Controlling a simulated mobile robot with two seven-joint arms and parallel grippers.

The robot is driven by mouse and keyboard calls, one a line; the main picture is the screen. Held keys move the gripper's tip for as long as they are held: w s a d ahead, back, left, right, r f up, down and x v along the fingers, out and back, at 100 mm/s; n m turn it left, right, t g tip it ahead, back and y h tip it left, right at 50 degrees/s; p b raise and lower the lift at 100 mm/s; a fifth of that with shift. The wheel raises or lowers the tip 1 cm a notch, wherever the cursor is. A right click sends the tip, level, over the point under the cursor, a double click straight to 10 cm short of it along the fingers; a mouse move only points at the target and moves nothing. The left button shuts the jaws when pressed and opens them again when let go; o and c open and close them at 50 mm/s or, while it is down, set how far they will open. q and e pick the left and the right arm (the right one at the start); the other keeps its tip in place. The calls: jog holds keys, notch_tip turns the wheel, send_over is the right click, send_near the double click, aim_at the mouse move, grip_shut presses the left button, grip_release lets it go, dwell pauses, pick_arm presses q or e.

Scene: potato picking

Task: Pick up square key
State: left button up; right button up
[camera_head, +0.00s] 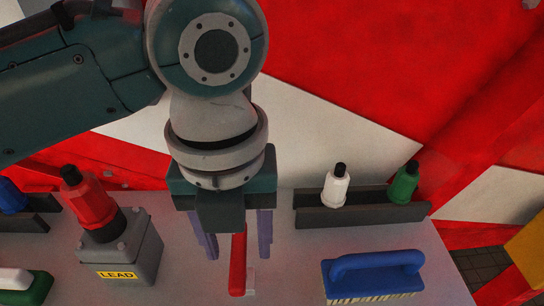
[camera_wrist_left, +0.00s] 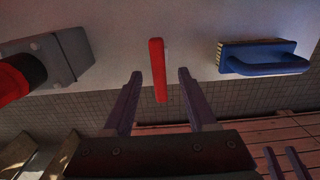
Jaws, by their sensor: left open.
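The square key appears as a red bar-shaped handle (camera_head: 238,262) with a pale piece (camera_head: 250,281) beside its lower end, on the light table top. In the left wrist view the red handle (camera_wrist_left: 158,70) stands out between the fingertips, beyond them. My left gripper (camera_head: 237,248) is open, pointing down, with its two purple fingers on either side of the handle in the head view. The fingers (camera_wrist_left: 158,75) look empty. Contact with the key cannot be told. Two purple fingers, seemingly my right gripper (camera_wrist_left: 281,150), show apart at the lower right of the wrist view.
A grey block marked LEAD (camera_head: 125,253) with a red-capped top stands left of the key. A blue-handled brush (camera_head: 372,274) lies to the right. A dark rack (camera_head: 362,211) holds white and green bottles behind. A green-and-white item (camera_head: 24,284) is far left.

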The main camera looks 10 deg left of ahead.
pick_arm(q)
notch_tip(320, 180, down, 6)
dwell(0.4)
jog(key=shift+c, duration=0.4)
grip_shut()
